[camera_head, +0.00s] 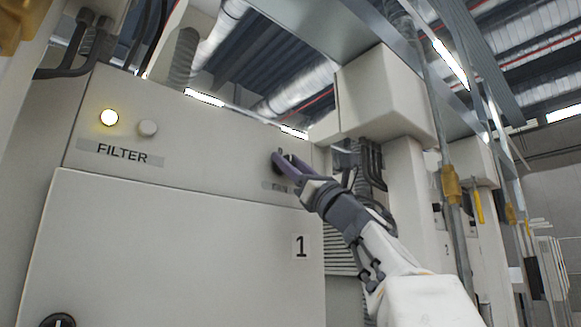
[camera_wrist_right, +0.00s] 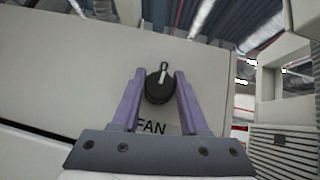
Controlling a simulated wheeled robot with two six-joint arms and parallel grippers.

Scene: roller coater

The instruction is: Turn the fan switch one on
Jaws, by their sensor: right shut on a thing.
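The fan switch (camera_wrist_right: 159,86) is a round black knob with a white pointer mark, on a pale cabinet panel above a FAN label (camera_wrist_right: 151,128). In the right wrist view its pointer is close to upright, leaning slightly right. My right gripper (camera_wrist_right: 159,84) has its two purple fingers on either side of the knob, shut on it. In the head view my right gripper (camera_head: 282,160) reaches the panel from the right and covers part of the knob and its label. The cabinet (camera_head: 170,235) carries the number 1. My left gripper is not in view.
A lit yellow lamp (camera_head: 109,117) and a white button (camera_head: 148,128) sit by the FILTER label (camera_head: 122,153). Another black knob (camera_head: 58,320) is at the lower left. A beige box (camera_head: 383,95) and cables are right of the panel.

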